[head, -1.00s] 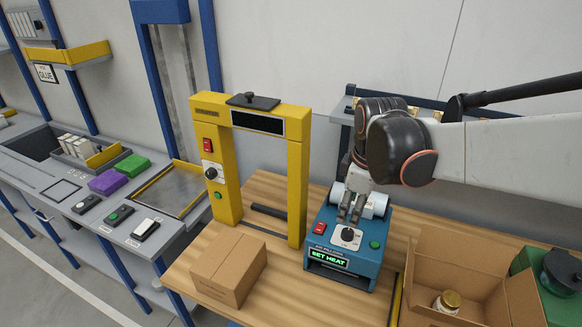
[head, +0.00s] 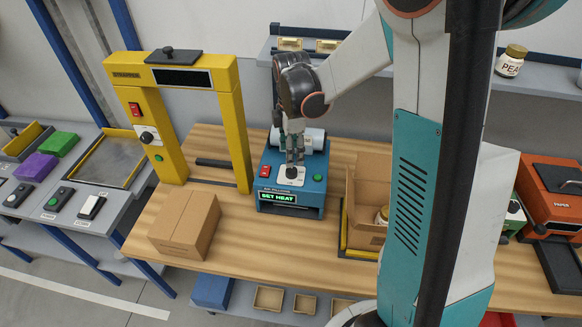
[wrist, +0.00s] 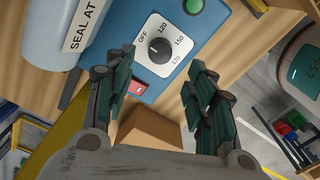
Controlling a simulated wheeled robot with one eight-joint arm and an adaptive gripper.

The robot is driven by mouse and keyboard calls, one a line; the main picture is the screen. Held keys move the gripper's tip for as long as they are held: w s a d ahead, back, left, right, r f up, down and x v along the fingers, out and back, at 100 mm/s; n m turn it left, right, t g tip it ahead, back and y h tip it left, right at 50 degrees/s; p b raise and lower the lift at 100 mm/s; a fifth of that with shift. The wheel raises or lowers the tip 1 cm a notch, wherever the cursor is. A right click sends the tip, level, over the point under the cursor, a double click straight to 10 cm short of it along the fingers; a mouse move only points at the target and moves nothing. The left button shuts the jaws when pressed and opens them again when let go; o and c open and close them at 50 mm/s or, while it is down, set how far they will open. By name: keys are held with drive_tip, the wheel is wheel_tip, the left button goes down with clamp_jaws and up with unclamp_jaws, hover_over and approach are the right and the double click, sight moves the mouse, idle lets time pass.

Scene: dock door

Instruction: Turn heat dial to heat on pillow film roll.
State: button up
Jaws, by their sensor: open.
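The blue air pillow machine (head: 312,190) stands on the wooden bench, with "SET HEAT" lit green on its front display (head: 281,197). Its black heat dial (head: 291,172) sits on a white plate on top. In the wrist view the dial (wrist: 159,48) is marked OFF, 120, 150 and 170; I cannot tell its pointer's setting for sure. My gripper (head: 295,158) points down just above the dial. In the wrist view my open gripper (wrist: 160,66) has a finger to each side of the dial, apart from it. The white film roll (wrist: 68,35) carries a partly cut-off "SEAL AT" label.
A red switch (head: 265,171) and a green button (head: 317,177) flank the dial. A yellow strapping frame (head: 237,130) and a closed carton (head: 184,219) stand left. An open carton (head: 367,232) with a jar stands right, partly behind my arm.

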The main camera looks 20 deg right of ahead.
sight(292, 170)
wheel_tip(292, 170, down, 7)
drive_tip(key=shift+f+b, duration=0.1)
drive_tip(key=shift+b, duration=0.3)
drive_tip(key=shift+c, duration=0.2)
drive_tip(key=c, duration=1)
